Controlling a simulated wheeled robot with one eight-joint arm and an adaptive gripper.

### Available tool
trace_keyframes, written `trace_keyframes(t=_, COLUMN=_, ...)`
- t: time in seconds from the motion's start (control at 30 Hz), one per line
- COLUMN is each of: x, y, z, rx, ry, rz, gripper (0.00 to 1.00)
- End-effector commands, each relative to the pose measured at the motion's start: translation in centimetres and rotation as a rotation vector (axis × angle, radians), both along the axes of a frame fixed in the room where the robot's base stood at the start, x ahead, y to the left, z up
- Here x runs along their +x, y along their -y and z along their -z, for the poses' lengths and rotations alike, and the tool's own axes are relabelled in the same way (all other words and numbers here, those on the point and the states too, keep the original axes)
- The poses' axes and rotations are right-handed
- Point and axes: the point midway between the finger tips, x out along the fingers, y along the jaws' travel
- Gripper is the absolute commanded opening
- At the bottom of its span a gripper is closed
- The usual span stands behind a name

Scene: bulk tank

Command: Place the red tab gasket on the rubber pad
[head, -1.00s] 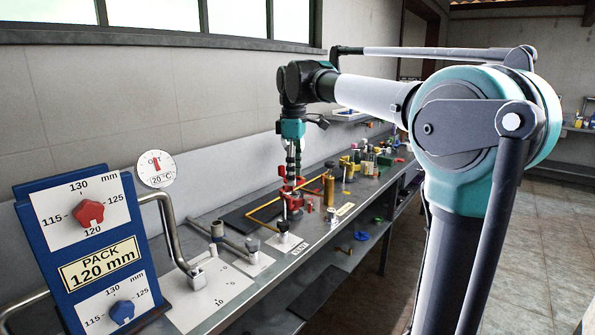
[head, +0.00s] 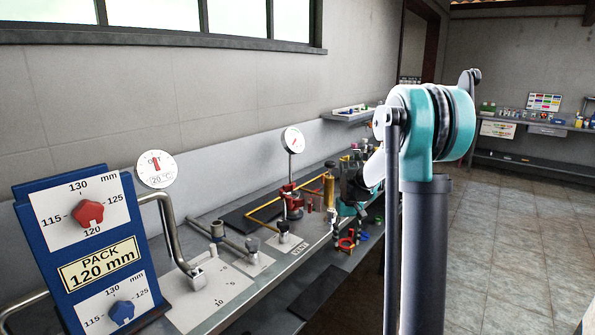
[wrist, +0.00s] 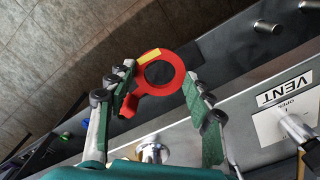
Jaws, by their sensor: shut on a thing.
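The red tab gasket (wrist: 154,91) is a flat red ring with a tab and a small yellow patch. In the wrist view it sits at the fingertips of my gripper (wrist: 160,88), which is shut on it. In the head view the gasket (head: 346,247) hangs below my gripper (head: 347,232), beyond the front edge of the bench, above the floor side. A flat black pad (head: 243,219), which looks like the rubber pad, lies on the bench toward the wall, left of and apart from the gripper. Pipework partly covers it.
A VENT plate (wrist: 284,108) with a valve lies near the front edge. The floor at right is clear.

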Motion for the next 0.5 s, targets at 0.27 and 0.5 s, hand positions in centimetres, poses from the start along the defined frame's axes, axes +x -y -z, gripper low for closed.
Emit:
trace_keyframes(t=0.27, x=-0.5, y=1.9, z=3.8, rx=0.000, ry=0.000, rz=0.117, gripper=0.36)
trace_keyframes(t=0.5, x=-1.5, y=1.9, z=10.0, rx=0.000, ry=0.000, rz=0.116, gripper=0.36)
